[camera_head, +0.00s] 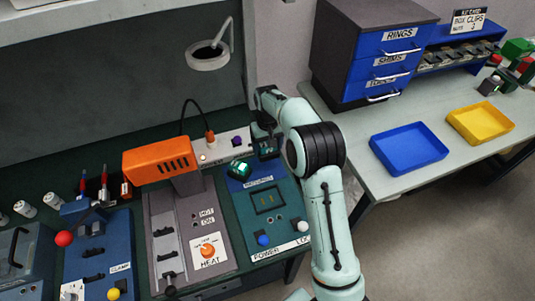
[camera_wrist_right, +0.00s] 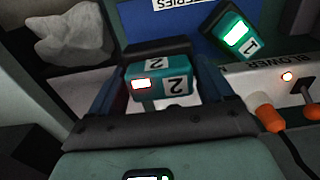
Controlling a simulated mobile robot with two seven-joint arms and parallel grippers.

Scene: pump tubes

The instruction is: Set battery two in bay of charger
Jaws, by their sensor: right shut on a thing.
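Battery two (camera_wrist_right: 175,85) is a teal block marked "2" with a small red-rimmed light. My right gripper (camera_wrist_right: 160,88) is shut on it. In the head view the right gripper (camera_head: 265,145) is partly hidden by my arm, and the dark teal battery shows at its end above the back of the bench. Battery one (camera_wrist_right: 238,35), teal with a bright green light, is outside the jaws by a blue surface with a "BATTERIES" label; it also shows in the head view (camera_head: 240,168). My left gripper is out of view.
A white blower strip (camera_head: 225,146) runs behind the battery area, with an orange heater head (camera_head: 160,158) to its left. A teal panel (camera_head: 285,215) with knobs lies in front. On the side table are blue (camera_head: 408,148) and yellow (camera_head: 480,123) trays.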

